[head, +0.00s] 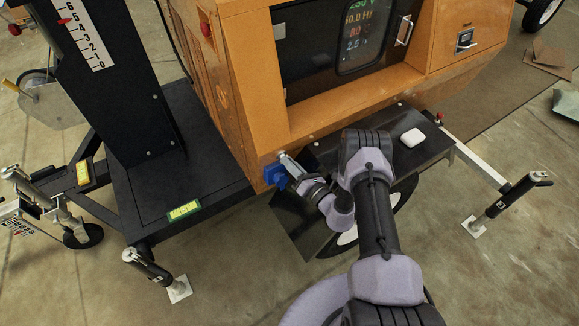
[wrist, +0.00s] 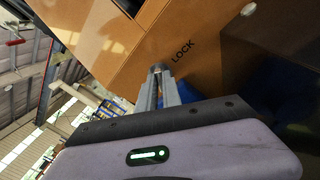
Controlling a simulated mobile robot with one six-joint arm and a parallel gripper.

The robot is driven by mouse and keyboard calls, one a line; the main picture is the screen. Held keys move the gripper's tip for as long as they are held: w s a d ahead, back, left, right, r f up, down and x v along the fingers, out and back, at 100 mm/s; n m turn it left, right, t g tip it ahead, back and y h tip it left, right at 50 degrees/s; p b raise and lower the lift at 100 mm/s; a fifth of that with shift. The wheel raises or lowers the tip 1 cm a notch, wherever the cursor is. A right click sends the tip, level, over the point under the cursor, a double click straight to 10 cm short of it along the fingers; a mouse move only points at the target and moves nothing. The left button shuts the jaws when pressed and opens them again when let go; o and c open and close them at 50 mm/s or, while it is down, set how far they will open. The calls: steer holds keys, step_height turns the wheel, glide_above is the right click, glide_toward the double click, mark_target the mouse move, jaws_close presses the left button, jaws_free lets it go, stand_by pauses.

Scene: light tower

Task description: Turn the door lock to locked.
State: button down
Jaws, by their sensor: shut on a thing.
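My gripper (head: 285,158) reaches the lower front corner of the orange cabinet (head: 240,90). In the wrist view its two grey fingers (wrist: 159,78) are close together, shut on the small grey door lock (wrist: 157,68) at the orange panel. The black word LOCK (wrist: 182,51) is printed on the panel just right of the fingertips. The fingers hide most of the lock, so I cannot tell which way it is turned. In the head view the lock itself is hidden by my gripper.
A blue fitting (head: 274,175) sits at the cabinet corner, close beside my gripper. The cabinet's dark window (head: 305,45) is above. A black deck (head: 155,195) with a yellow label lies left. A small white object (head: 412,138) rests on the black fender to the right.

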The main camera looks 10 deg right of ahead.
steer(key=shift+w+m+b, duration=0.1)
steer(key=shift+m+b, duration=0.25)
steer(key=shift+m, duration=0.15)
steer(key=shift+w+r+y, duration=0.1)
steer(key=shift+r+y, duration=0.1)
steer(key=shift+y, duration=0.2)
steer(key=c, duration=1.5)
jaws_free()
steer(key=shift+r, duration=0.1)
steer(key=p+v, duration=0.1)
steer(key=v, duration=0.2)
steer(key=p+v, duration=0.1)
steer(key=v, duration=0.3)
steer(key=shift+s+f, duration=0.25)
